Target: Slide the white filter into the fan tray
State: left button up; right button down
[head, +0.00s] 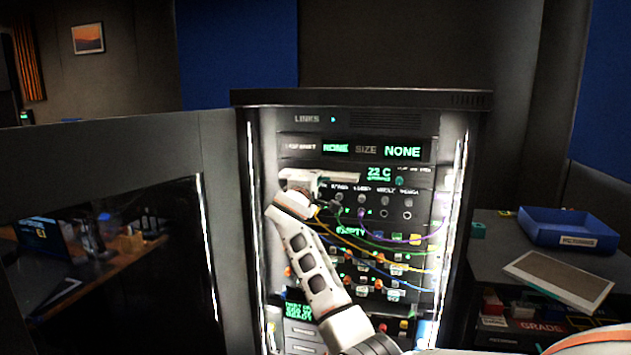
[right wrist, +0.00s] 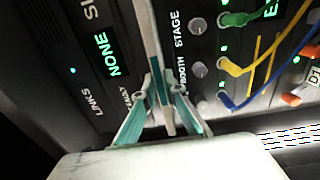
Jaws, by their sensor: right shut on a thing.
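My right gripper (head: 312,183) is in front of the left part of the rack, at the row with the 22 C display. It is shut on the white filter (head: 342,177), which shows as a thin pale strip reaching right from the fingers. In the right wrist view the teal-padded fingers (right wrist: 161,112) close on the filter's edge (right wrist: 153,45). The fan tray (head: 378,172) is the row with the 22 C display; its opening is hidden by the filter and gripper. I cannot tell how deep the filter sits in it. My left gripper is not in view.
The rack (head: 360,98) stands open, with its door (head: 100,165) swung left. Coloured cables (head: 385,248) hang below the knobs. On the right bench lie a blue tray (head: 568,232) and a grey panel with a pale frame (head: 560,278). The bright right post (head: 453,220) bounds the rack.

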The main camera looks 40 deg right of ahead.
jog(key=shift+x, duration=0.8)
jog(key=c, duration=2)
grip_release()
jog(key=shift+s+a, duration=0.1)
jog(key=v, duration=1.1)
jog(key=shift+s+a, duration=0.25)
jog(key=shift+a, duration=0.05)
